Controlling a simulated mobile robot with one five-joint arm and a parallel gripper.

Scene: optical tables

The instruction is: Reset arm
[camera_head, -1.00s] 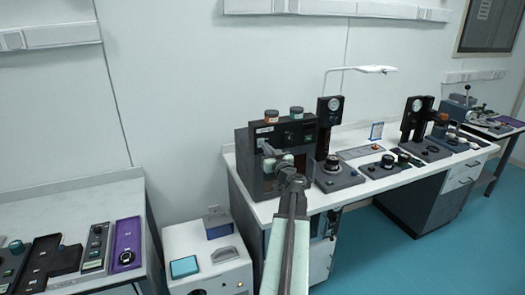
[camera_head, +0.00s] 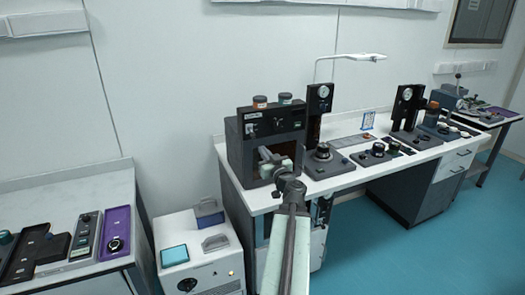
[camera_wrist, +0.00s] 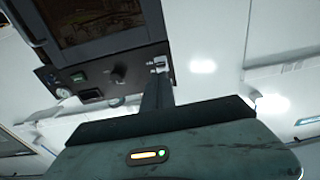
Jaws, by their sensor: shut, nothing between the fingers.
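My arm reaches up from the bottom of the head view toward the dark boxy instrument (camera_head: 238,160) at the left end of the long bench. My gripper (camera_head: 264,154) shows small in front of that instrument's face; whether it touches cannot be told there. In the wrist view, my gripper (camera_wrist: 158,85) is shut, its dark fingers together with nothing held. The instrument's dark panel (camera_wrist: 95,80) appears upside down beyond the fingertips, with a green switch and a knob.
The long white bench (camera_head: 345,180) carries several dark instruments and a lamp (camera_head: 350,57). A white cabinet unit (camera_head: 200,262) stands left of it. Another bench (camera_head: 60,205) at the left holds dark trays and a purple pad (camera_head: 116,222). Blue floor (camera_head: 440,240) is clear at the right.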

